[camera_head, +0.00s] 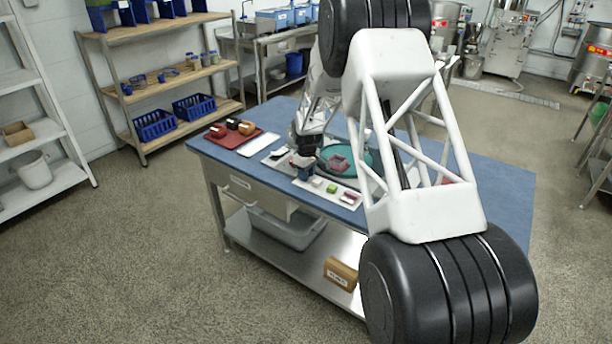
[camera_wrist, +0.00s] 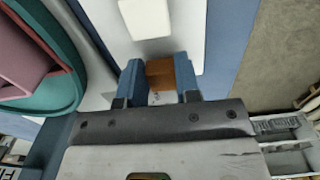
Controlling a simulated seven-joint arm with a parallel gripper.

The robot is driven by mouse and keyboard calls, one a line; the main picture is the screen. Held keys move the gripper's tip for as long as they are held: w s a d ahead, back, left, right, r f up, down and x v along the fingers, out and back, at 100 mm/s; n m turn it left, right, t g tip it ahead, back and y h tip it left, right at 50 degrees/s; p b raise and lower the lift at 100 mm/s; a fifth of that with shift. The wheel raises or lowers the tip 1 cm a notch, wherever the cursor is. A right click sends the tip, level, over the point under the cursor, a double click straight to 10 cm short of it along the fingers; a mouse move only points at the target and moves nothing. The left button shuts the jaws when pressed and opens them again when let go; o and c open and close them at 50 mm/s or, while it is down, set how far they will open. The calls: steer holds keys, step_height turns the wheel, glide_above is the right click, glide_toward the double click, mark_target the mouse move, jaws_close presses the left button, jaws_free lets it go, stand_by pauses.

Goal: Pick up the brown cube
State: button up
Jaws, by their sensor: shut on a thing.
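The brown cube (camera_wrist: 161,73) is between the two blue fingers of my gripper (camera_wrist: 160,80) in the wrist view. The fingers are closed against its two sides. In the head view my gripper (camera_head: 299,162) is low over the blue table, near the white boards; the brown cube cannot be made out there. I cannot tell whether the cube touches the surface below it.
A teal round plate (camera_wrist: 68,88) with a pink open container (camera_head: 337,163) is beside my gripper. A white block (camera_wrist: 144,18) lies close ahead. A white board (camera_head: 318,188) holds small coloured blocks. A dark red tray (camera_head: 220,143) with several blocks is at the table's left.

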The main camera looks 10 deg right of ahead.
steer(key=shift+r, duration=0.7)
step_height(320, 180, up, 2)
steer(key=shift+r, duration=0.1)
steer(key=s+r, duration=0.1)
steer(key=s, duration=1.5)
steer(key=shift+d, duration=0.15)
